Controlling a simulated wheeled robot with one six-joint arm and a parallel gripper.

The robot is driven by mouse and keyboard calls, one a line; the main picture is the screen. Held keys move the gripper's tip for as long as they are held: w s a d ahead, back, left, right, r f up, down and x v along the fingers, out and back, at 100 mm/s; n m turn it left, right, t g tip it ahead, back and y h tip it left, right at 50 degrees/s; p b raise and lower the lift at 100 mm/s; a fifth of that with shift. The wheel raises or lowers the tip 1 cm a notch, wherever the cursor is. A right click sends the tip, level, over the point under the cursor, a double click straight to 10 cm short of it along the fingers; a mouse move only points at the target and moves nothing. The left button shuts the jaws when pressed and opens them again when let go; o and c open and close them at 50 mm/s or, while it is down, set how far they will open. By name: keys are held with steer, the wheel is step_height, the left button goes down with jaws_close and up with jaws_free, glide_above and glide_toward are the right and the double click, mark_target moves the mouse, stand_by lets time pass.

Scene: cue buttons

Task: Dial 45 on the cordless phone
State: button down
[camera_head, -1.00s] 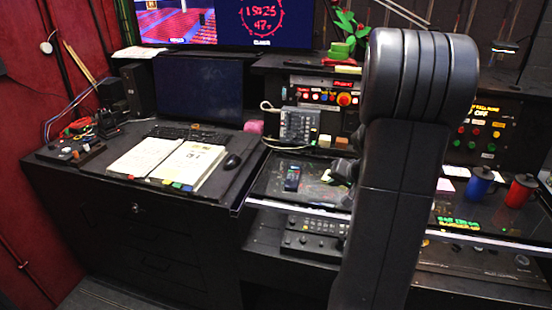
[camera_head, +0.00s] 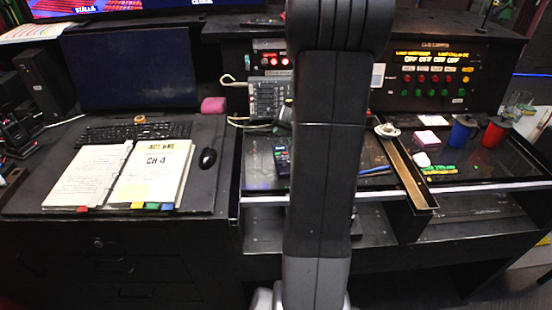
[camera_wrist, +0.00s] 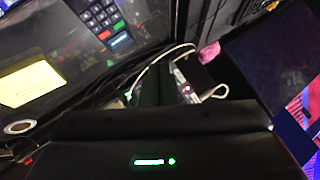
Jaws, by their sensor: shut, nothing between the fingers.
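The cordless phone (camera_head: 282,158) is a dark handset on the glossy desk surface, partly hidden by my arm in the head view. My gripper (camera_wrist: 155,130) shows as a dark body with a green light across the bottom of the wrist view. It is shut and empty, and apart from the phone's visible keys. Its fingertips cannot be made out, and my arm hides that area in the head view.
A corded desk unit (camera_head: 268,98) stands behind the phone, with a pale cable beside it. An open binder (camera_head: 150,175), keyboard (camera_head: 135,132) and mouse (camera_head: 207,159) lie left. A brass-coloured rail (camera_head: 407,170), blue cup (camera_head: 461,133) and red cup (camera_head: 495,133) are right.

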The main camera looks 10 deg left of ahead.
steer(key=shift+f, duration=0.15)
steer(key=b, duration=0.6)
glide_above(280, 162)
step_height(280, 162, down, 8)
steer(key=shift+w+r, duration=0.1)
steer(key=shift+f+b, duration=0.4)
steer(key=shift+b, duration=0.15)
steer(key=shift+f, duration=0.1)
stand_by(1.4)
steer(key=shift+f+b, duration=0.3)
steer(key=shift+b, duration=0.45)
steer(key=shift+f+b, duration=0.25)
steer(key=shift+b, duration=0.15)
steer(key=shift+r, duration=0.1)
steer(key=shift+r+p, duration=0.3)
steer(key=shift+r, duration=0.3)
